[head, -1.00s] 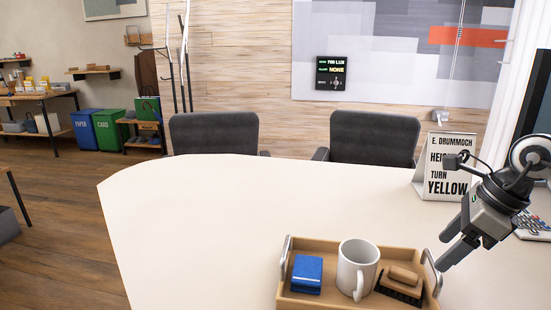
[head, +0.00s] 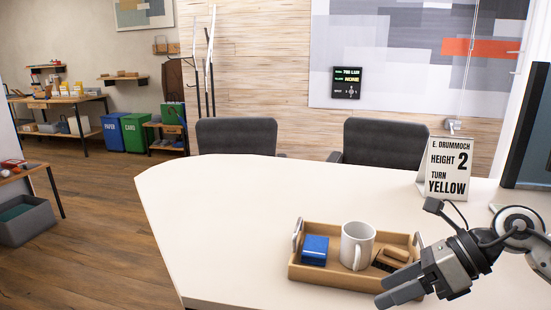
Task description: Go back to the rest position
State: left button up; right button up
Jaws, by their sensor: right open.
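My right gripper (head: 390,290) comes in from the lower right and shows open and empty. Its fingers are in front of the front right corner of a wooden tray (head: 335,277) on the white desk (head: 235,220) and hide part of it. The tray holds a blue box (head: 315,250), a white mug (head: 357,246) standing upright, and a wooden-backed brush (head: 392,257), partly hidden by the gripper. Whether the fingers touch the tray I cannot tell. My left gripper is not in view.
A sign reading "HEIGHT 2 TURN YELLOW" (head: 447,170) stands at the desk's right. Two dark chairs (head: 237,137) are behind the desk. Blue (head: 112,132) and green bins (head: 135,132) stand at the back left. A grey bin (head: 27,222) is at the left. The desk's left half is clear.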

jog(key=s+a+r+m+t+y+p, duration=0.2)
jog(key=a+r+m+t+y+p, duration=0.15)
jog(key=a+m+t+y, duration=0.7)
jog(key=s+d+f+m+t+h+p, duration=0.1)
jog(key=d+f+m+h, duration=0.15)
jog(key=m+h, duration=0.45)
jog(key=s+d+f+m+t+h, duration=0.1)
jog(key=f+m+t+h, duration=0.2)
jog(key=m, duration=0.7)
jog(key=d+f+m+h+p, duration=0.1)
jog(key=f+m+h, duration=0.4)
jog(key=m, duration=0.4)
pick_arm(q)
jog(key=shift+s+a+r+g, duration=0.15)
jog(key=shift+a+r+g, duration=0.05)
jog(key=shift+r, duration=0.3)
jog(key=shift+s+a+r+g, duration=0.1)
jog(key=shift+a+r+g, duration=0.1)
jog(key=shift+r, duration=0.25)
pick_arm(e)
jog(key=s+f+m+g+h, duration=0.2)
jog(key=s+f+m+g, duration=0.4)
jog(key=s+f, duration=0.3)
jog(key=shift+s+f+m, duration=0.3)
jog(key=shift+s+m, duration=0.2)
jog(key=shift+m, duration=0.15)
